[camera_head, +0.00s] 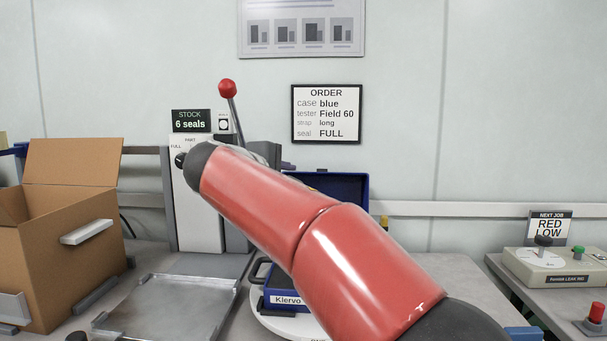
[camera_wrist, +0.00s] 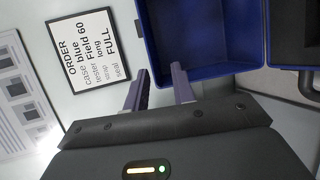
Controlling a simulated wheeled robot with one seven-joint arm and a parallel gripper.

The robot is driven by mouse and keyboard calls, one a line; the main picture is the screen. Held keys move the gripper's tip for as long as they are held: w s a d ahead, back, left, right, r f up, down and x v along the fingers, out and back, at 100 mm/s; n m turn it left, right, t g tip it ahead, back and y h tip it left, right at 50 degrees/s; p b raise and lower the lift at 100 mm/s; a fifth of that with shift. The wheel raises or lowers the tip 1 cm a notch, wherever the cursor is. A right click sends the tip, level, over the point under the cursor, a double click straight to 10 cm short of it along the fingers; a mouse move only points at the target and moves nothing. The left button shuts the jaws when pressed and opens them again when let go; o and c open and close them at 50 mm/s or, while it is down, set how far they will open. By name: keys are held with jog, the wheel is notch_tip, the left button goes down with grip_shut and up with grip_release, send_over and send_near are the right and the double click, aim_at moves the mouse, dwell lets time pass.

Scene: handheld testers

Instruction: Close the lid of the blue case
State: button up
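The blue case (camera_head: 280,297) sits on a white round plate (camera_head: 268,322), largely hidden behind my red arm in the head view. Its front bears a "Klervo" label and a black handle. Its lid (camera_head: 350,183) stands raised at the back. In the wrist view the hollow blue inside of the lid (camera_wrist: 200,42) shows, with a dark part of the case (camera_wrist: 290,35) at the right edge. The head view mostly hides my gripper.
An open cardboard box (camera_head: 75,230) stands at left, beside an empty metal tray (camera_head: 170,303). A press with a red-knobbed lever (camera_head: 228,88) stands behind my arm. The order sign (camera_head: 326,114) reads case blue.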

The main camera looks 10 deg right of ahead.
aim_at(303, 173)
jog(key=x, duration=0.5)
jog(key=r+x, duration=0.1)
jog(key=x, duration=0.2)
jog(key=shift+w+d, duration=0.1)
jog(key=shift+w, duration=0.35)
jog(key=shift+c, duration=0.2)
grip_shut()
dwell(0.8)
